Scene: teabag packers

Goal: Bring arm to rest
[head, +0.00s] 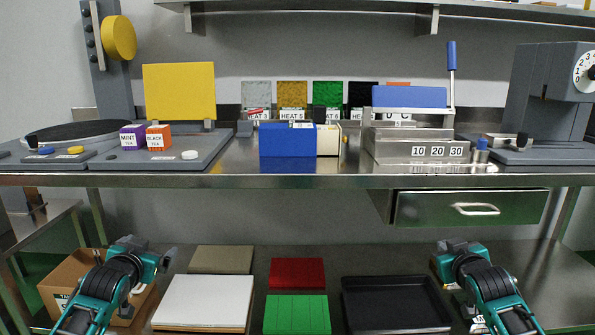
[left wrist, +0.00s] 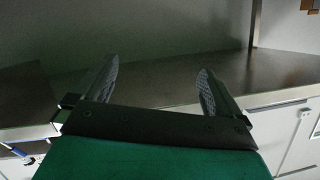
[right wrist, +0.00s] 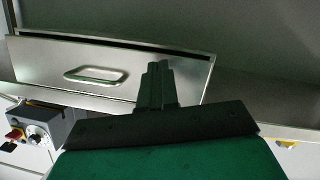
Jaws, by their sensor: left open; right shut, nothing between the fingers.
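My left arm is at the lower left of the head view, its gripper (head: 166,259) in front of the lower shelf. In the left wrist view the left gripper (left wrist: 157,75) has its two fingers wide apart with nothing between them. My right arm is at the lower right of the head view, its gripper end partly hidden behind the arm. In the right wrist view the right gripper (right wrist: 157,72) has its fingers together and empty, in front of the drawer (right wrist: 110,68). Neither gripper visibly touches anything.
The steel worktop (head: 235,179) carries a blue box (head: 288,140), a purple box (head: 132,137), an orange box (head: 159,138) and a blue-topped press (head: 409,97). The lower shelf holds a cardboard box (head: 62,275), a white board (head: 205,300), a green mat (head: 297,315) and a black tray (head: 395,280).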

